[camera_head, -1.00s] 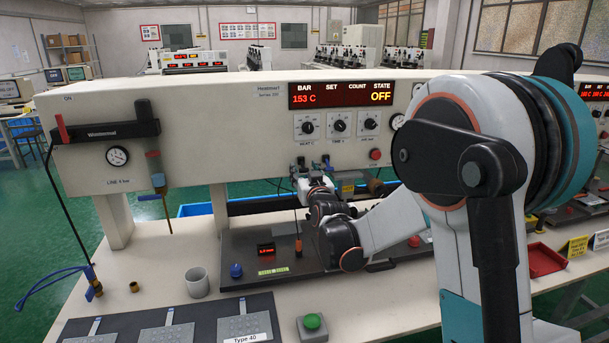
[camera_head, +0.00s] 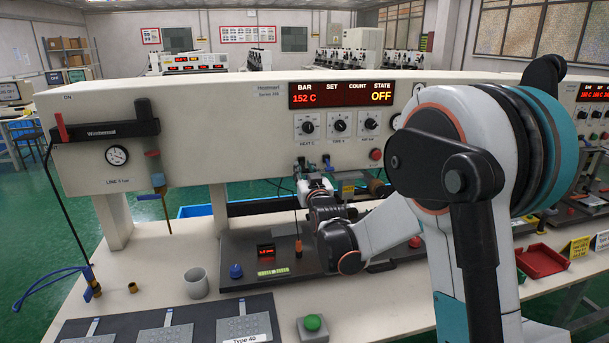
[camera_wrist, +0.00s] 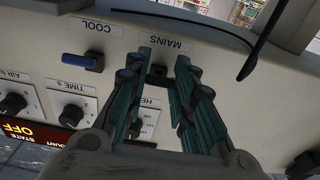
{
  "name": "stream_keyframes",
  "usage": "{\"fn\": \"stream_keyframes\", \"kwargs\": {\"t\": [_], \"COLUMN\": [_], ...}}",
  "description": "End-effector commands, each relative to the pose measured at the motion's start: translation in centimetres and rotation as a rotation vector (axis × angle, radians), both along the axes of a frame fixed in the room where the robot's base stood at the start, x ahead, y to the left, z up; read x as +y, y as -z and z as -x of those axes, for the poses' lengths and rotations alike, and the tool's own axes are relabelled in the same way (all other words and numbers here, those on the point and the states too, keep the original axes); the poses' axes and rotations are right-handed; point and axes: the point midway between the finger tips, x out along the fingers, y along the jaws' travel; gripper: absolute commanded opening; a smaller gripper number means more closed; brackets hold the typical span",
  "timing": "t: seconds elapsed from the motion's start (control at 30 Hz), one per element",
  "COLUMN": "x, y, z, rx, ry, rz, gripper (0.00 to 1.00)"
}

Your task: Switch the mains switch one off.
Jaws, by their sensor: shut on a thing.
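The mains switch (camera_wrist: 157,73), a small dark part on the pale panel, sits under the upside-down MAINS label (camera_wrist: 168,45) in the wrist view. My gripper (camera_wrist: 164,60) has its teal fingers on both sides of this switch and is shut on it. The fingers partly hide the switch, so its lever position cannot be told. In the head view my gripper (camera_head: 302,168) is at the lower edge of the press's front panel (camera_head: 235,140), below the heat dial; the switch is too small to make out there. The display (camera_head: 341,94) reads 152 C and OFF.
A blue-lever COOL switch (camera_wrist: 82,62) is beside the mains switch. Dials (camera_wrist: 73,107) and a red button (camera_head: 376,154) are close by on the panel. A grey cup (camera_head: 197,283), a green button box (camera_head: 313,324) and a dark plate (camera_head: 240,325) are on the bench.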

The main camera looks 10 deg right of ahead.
Motion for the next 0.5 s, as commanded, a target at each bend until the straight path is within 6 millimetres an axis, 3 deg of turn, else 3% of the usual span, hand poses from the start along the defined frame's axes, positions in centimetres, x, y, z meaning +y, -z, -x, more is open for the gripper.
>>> {"fn": "stream_keyframes", "kwargs": {"t": [0.1,0.5], "x": [0.03,0.05], "y": [0.76,0.48], "z": [-0.15,-0.19], "rx": [-0.063,-0.113], "ry": [-0.003,-0.004], "rz": [0.001,0.0], "gripper": [0.0,0.0]}}
